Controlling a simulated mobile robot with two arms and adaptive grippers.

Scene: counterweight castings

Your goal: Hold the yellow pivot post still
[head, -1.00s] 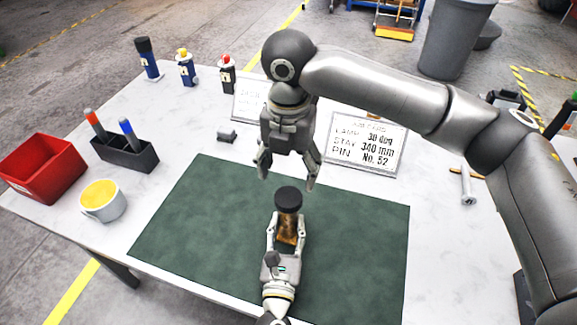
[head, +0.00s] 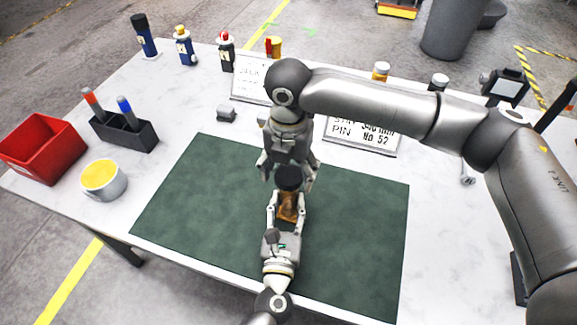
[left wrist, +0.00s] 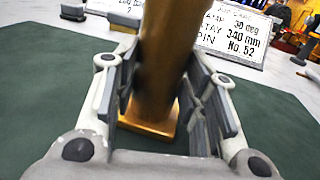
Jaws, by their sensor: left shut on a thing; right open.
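The yellow pivot post (head: 288,209) stands upright on the green mat (head: 185,225), with a dark round cap (head: 288,178) at its top. In the left wrist view the post (left wrist: 166,60) is brass-yellow with a square foot. My left gripper (head: 287,203) is shut on the post from the front edge side, one finger on each side; its pads also show in the left wrist view (left wrist: 163,95). My right gripper (head: 288,181) reaches down from above and is open, its fingers on either side of the dark cap. Whether they touch it I cannot tell.
A red bin (head: 42,150), a black pen holder (head: 125,134) and a yellow-topped cup (head: 103,180) stand at the left. Several bottles line the back edge. A lettered sign (head: 362,140) lies behind the mat, partly hidden by my right arm. The mat is clear on both sides.

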